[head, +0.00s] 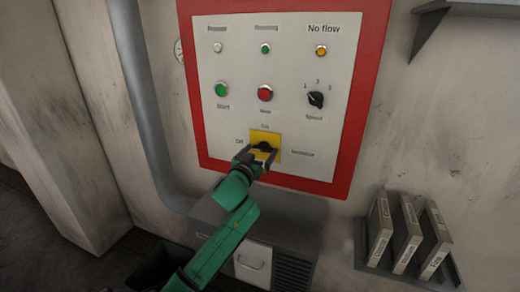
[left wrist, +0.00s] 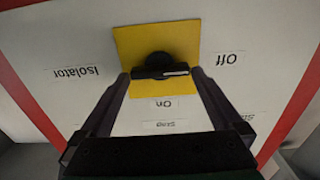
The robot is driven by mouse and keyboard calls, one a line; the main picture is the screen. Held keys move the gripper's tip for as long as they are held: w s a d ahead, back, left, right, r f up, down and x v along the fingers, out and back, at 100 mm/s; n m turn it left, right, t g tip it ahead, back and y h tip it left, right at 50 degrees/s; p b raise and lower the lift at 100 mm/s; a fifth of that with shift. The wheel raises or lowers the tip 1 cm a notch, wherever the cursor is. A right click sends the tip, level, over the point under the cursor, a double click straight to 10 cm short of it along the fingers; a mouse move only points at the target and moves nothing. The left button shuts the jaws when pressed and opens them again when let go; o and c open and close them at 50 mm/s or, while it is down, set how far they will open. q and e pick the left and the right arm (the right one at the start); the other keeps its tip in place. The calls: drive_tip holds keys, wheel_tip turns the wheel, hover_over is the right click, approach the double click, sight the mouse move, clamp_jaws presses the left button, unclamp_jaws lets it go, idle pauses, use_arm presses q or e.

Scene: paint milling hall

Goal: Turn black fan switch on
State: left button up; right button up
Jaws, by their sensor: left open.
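The black switch handle (head: 263,147) sits on a yellow square plate (head: 275,138) low on the panel, with On above it and Off to its left. In the left wrist view, which shows the panel upside down, the handle (left wrist: 160,73) lies level across the yellow plate (left wrist: 135,45). A white mark on the handle points toward the Off label (left wrist: 230,58). My left gripper (head: 257,157) is open at the switch. In the wrist view its fingertips (left wrist: 160,76) are on either side of the handle's ends; I cannot tell if they touch it. My right gripper is out of view.
The red-edged panel (head: 358,95) also holds a green Start button (head: 221,90), a red button (head: 265,93), a black Speed knob (head: 316,99) and small lamps. A grey box (head: 253,264) stands below. Binders (head: 407,236) stand on a rack at right.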

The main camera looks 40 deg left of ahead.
use_arm(q)
drive_tip(key=shift+w, duration=0.15)
drive_tip(key=shift+c, duration=0.3)
drive_tip(key=c, duration=0.9)
drive_tip(key=shift+c, duration=0.2)
